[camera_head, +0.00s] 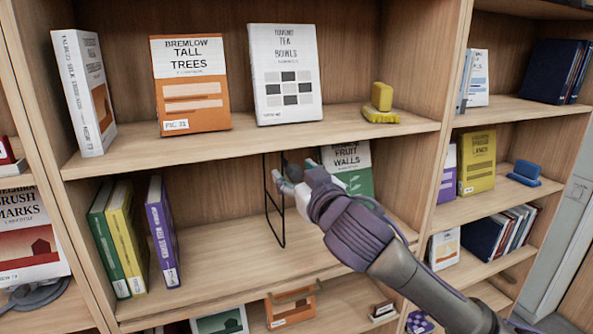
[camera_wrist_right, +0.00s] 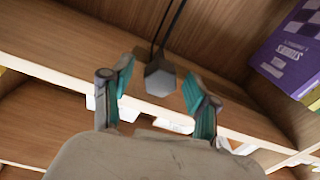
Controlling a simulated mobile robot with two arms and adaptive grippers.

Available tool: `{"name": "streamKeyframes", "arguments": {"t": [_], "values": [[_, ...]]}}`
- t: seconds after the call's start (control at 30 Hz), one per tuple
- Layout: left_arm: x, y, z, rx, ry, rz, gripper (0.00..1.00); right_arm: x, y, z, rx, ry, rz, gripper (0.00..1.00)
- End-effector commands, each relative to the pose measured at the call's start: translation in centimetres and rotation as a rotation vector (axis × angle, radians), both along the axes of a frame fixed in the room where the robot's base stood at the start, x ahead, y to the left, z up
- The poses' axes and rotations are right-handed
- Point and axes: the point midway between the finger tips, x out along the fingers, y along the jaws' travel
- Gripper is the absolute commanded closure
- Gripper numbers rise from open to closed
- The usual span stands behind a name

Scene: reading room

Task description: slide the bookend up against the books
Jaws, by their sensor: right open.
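The bookend is a black wire frame (camera_head: 268,205) on the middle shelf (camera_head: 215,270), reaching up to the shelf above. Its grey block shows in the right wrist view (camera_wrist_right: 160,78). Several books stand at the left of that shelf: green (camera_head: 108,240), yellow (camera_head: 128,240) and purple (camera_head: 163,235). The purple one leans slightly, with a wide gap between it and the bookend. The purple book shows in the right wrist view (camera_wrist_right: 287,52). My right gripper (camera_head: 291,171) is open, its fingers on either side of the block; contact cannot be told. My left gripper is not in view.
The upper shelf board (camera_head: 250,140) is close above my right gripper. A green and white book (camera_head: 352,170) stands behind the gripper, partly hidden. The upright panel (camera_head: 428,130) bounds the bay at right. Shelf space between the purple book and bookend is clear.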

Motion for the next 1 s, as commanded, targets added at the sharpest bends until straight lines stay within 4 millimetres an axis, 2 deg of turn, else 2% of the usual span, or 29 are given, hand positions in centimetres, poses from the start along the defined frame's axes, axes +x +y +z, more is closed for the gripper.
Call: {"name": "streamKeyframes", "arguments": {"t": [0.2,0.23,0.57,1.0], "values": [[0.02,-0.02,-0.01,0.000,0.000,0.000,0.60,0.04,0.01,-0.02,0.000,0.000,0.000,0.40],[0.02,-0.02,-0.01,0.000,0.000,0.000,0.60,0.04,0.00,-0.02,0.000,0.000,0.000,0.44],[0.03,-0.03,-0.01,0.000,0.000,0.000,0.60,0.03,-0.02,-0.02,0.000,0.000,0.000,0.99],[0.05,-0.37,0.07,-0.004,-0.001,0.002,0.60,0.00,0.03,-0.01,0.001,0.002,0.001,1.00]]}}
